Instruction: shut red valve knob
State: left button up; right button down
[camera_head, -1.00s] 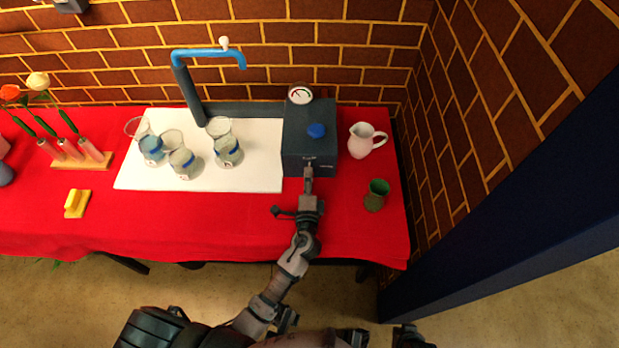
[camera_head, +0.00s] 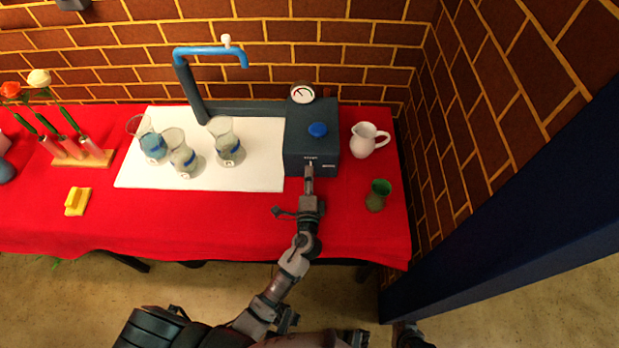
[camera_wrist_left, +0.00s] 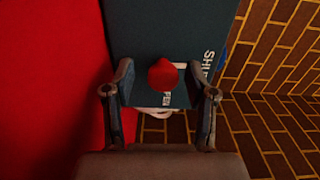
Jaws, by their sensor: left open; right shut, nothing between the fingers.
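The red valve knob (camera_wrist_left: 163,75) shows in the left wrist view on the dark blue-grey box (camera_wrist_left: 165,35). It lies between the spread fingers of my left gripper (camera_wrist_left: 164,88), with a gap to each finger. White lettering stands near the knob, partly covered. In the head view my left gripper (camera_head: 309,172) is at the front lower edge of the box (camera_head: 300,150), and the red knob cannot be made out there. My right gripper (camera_head: 407,334) is shut and empty at the bottom edge of the head view, only partly seen and away from the table.
The box carries a blue knob (camera_head: 317,129) and a gauge (camera_head: 302,93). A white jug (camera_head: 366,140) and a green cup (camera_head: 377,195) stand right of it. Glass beakers (camera_head: 181,155) stand on the white board (camera_head: 255,160). A yellow object (camera_head: 76,201) lies farther left.

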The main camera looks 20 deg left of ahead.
pick_arm(q)
jog(key=v, duration=1.2)
